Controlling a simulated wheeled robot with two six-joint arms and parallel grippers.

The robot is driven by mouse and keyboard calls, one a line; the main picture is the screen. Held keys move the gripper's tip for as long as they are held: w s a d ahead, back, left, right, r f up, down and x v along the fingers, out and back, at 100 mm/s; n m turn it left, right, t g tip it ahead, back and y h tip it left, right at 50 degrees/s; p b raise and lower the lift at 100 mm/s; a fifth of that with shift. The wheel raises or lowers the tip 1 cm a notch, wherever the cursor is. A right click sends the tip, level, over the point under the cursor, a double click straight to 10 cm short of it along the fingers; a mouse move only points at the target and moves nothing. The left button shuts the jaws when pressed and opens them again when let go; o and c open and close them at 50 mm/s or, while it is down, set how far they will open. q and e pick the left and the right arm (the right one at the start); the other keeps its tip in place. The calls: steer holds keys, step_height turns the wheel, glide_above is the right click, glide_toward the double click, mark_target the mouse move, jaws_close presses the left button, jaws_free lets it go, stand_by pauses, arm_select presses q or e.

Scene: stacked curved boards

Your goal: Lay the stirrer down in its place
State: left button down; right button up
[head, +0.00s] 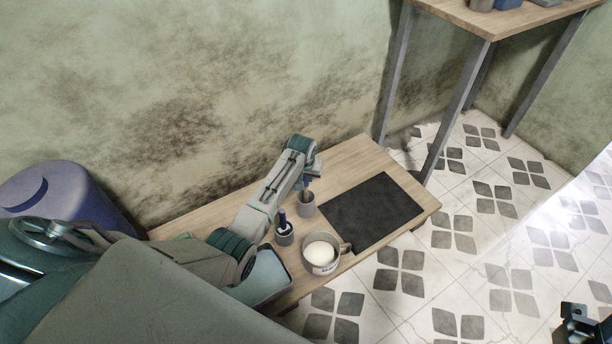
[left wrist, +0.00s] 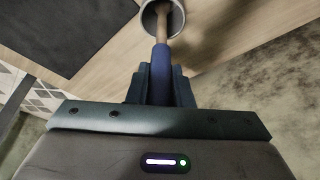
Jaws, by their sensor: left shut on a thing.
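My left gripper (head: 310,174) is shut on the stirrer. In the left wrist view the stirrer's blue handle (left wrist: 161,72) sits between the fingers (left wrist: 160,88), and its wooden shaft reaches into a round grey cup (left wrist: 148,20). In the head view this small grey cup (head: 304,206) stands on the wooden table just below the gripper. The stirrer's lower end is hidden in the cup. A dark piece at the bottom right of the head view seems to be my right gripper (head: 578,324); its fingers are not clear.
A dark mat (head: 370,212) lies right of the cup on the low table (head: 350,153). Another cup (head: 284,238) holds a blue-topped item. A mug (head: 321,265) with white contents stands near the front edge, beside a tray (head: 268,277). A taller table (head: 490,22) stands behind right.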

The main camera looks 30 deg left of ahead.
arm_select(q)
steer(key=shift+f, duration=0.15)
steer(key=c, duration=1.3)
jaws_free()
